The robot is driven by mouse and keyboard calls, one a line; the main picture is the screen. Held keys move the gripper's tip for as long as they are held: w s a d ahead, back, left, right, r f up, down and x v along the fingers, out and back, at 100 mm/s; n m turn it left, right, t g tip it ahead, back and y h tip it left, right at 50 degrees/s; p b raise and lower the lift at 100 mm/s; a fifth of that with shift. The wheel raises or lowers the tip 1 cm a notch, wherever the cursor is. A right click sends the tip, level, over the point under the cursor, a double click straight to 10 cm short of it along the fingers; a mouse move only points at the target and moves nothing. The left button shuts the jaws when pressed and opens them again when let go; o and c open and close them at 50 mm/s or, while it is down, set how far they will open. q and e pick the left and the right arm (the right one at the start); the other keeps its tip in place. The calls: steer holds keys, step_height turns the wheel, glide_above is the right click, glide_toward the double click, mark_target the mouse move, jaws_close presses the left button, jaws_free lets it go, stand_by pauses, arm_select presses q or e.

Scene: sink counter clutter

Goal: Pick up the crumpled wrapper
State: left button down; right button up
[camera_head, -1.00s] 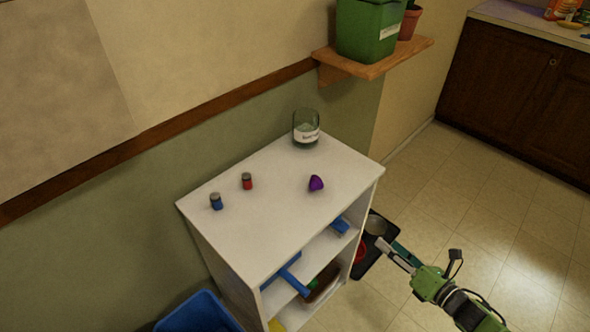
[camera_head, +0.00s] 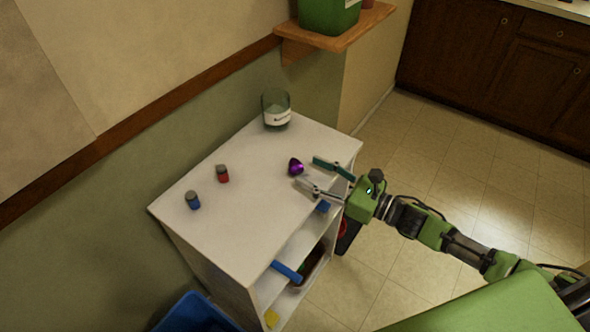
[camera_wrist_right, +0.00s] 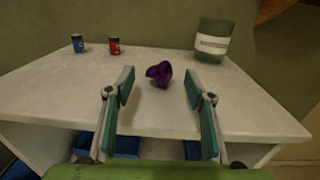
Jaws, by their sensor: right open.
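The crumpled wrapper (camera_head: 295,166) is a small shiny purple lump on the white top of the shelf unit, near its right side. In the right wrist view the wrapper (camera_wrist_right: 159,74) lies ahead of my fingers, centred between them and apart from both. My right gripper (camera_head: 306,172) is open and empty, at the right edge of the white top, with its fingers pointing at the wrapper. Its two fingers (camera_wrist_right: 159,92) stand wide apart in the wrist view. My left gripper is not in view.
A labelled glass jar (camera_head: 276,109) stands behind the wrapper. A red can (camera_head: 222,174) and a blue can (camera_head: 193,200) stand to the left on the white top (camera_head: 230,230). A wooden wall shelf (camera_head: 340,35) holds a green bin (camera_head: 328,14). A blue bin (camera_head: 192,312) is on the floor.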

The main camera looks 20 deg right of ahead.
mark_target(303, 167)
steer(key=shift+x, duration=2.8)
steer(key=shift+r, duration=0.2)
steer(key=c, duration=0.9)
